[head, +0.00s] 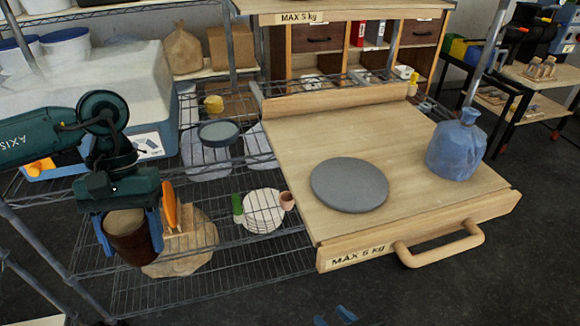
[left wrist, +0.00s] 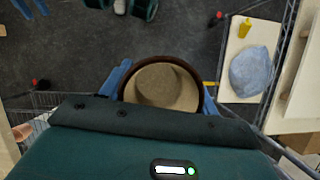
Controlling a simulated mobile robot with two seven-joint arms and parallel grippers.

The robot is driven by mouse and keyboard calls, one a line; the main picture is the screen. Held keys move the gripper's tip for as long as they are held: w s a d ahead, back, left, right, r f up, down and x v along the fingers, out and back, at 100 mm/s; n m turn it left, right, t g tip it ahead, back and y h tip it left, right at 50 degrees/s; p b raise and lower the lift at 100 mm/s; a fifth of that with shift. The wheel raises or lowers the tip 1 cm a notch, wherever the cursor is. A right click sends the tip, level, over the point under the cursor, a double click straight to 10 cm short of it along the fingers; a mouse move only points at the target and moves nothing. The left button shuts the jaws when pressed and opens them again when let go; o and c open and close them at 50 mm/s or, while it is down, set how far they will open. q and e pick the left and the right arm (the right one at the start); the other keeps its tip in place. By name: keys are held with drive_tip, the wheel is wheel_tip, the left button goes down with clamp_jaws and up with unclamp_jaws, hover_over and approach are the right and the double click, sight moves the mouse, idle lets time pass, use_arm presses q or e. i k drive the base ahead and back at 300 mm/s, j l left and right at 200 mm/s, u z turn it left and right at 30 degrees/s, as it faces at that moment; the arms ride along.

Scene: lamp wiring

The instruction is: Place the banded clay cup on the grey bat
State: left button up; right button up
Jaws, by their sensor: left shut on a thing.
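The banded clay cup (head: 131,247) is dark brown with a paler inside. My left gripper (head: 130,232) is shut on it, with a blue finger on either side, and holds it upright at the left of the head view. In the left wrist view the cup (left wrist: 163,88) shows from above between the blue fingers, its mouth open. The grey bat (head: 349,184) is a flat round disc lying bare on the wooden board, well to the right of the cup. My right gripper (head: 334,316) shows only as two separated blue fingertips at the bottom edge, apparently empty.
The wooden board (head: 300,135) has a raised back edge and a front handle (head: 440,245). A blue bag-like vessel (head: 457,150) stands right of the bat. Wire racks (head: 200,285) with a round board, white plate and small pots lie beneath and beside the cup.

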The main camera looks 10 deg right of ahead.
sight(350, 180)
drive_tip(key=k+l+z, duration=0.1)
drive_tip(key=z, duration=0.3)
drive_tip(key=k+l+z, duration=0.15)
drive_tip(key=z, duration=0.3)
drive_tip(key=i+l, duration=0.2)
